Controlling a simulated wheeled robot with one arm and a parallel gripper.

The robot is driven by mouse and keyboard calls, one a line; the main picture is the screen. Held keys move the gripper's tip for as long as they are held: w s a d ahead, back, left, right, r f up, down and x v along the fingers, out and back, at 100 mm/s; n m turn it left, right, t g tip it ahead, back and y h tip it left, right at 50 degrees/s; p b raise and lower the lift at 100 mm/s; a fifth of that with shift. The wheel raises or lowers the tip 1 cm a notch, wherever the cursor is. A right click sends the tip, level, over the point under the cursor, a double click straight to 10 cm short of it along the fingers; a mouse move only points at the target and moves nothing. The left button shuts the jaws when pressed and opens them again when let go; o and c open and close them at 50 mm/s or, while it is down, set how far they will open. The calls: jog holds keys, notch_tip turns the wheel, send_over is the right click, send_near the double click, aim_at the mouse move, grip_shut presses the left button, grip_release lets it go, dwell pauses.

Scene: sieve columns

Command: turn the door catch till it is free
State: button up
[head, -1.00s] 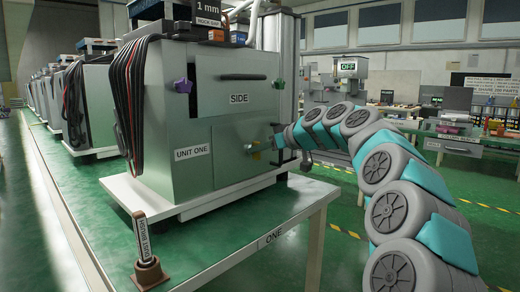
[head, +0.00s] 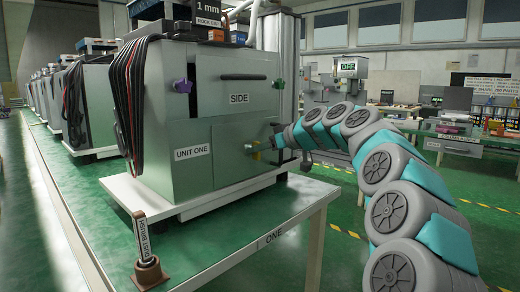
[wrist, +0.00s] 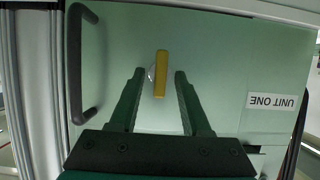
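The door catch (wrist: 161,75) is a yellow bar on a round pale boss, on the pale green door face (wrist: 215,50) of unit one. In the wrist view it stands nearly upright in the picture. My gripper (wrist: 160,74) is open, with its two dark green fingers on either side of the catch and a visible gap on each side. In the head view my gripper (head: 270,145) reaches the lower right of the cabinet front, and the yellow catch (head: 254,147) shows just left of it, small and partly hidden.
A dark bar handle (wrist: 76,65) is on the door left of the catch in the wrist view. The UNIT ONE label (wrist: 272,101) appears upside down.

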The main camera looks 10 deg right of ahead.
jog(key=shift+s, duration=0.1)
jog(key=b+v, duration=0.1)
jog(key=v, duration=0.6)
jog(key=s+a+f+m+g+h, duration=0.1)
jog(key=s+a+f+g, duration=0.2)
jog(key=s+a+f, duration=0.6)
jog(key=s+a+f+g+h, duration=0.1)
jog(key=s+a+f+g, duration=0.25)
jog(key=s+f, duration=0.65)
jog(key=s+d+f+m+g+h, duration=0.2)
jog(key=s+f, duration=0.3)
jog(key=s, duration=0.5)
jog(key=s+d+f+m+g+h, duration=0.2)
jog(key=s+d+f, duration=0.2)
jog(key=s, duration=0.6)
jog(key=s+d+f+m+g+h, duration=0.1)
jog(key=s+d+f+m+g, duration=0.1)
jog(key=s+f, duration=0.6)
jog(key=shift+s+d+h, duration=0.2)
jog(key=shift+s+d, duration=0.05)
jog(key=shift+s, duration=0.45)
jog(key=shift+s+d+h, duration=0.2)
jog(key=shift+s, duration=0.5)
jog(key=shift+c, duration=0.3)
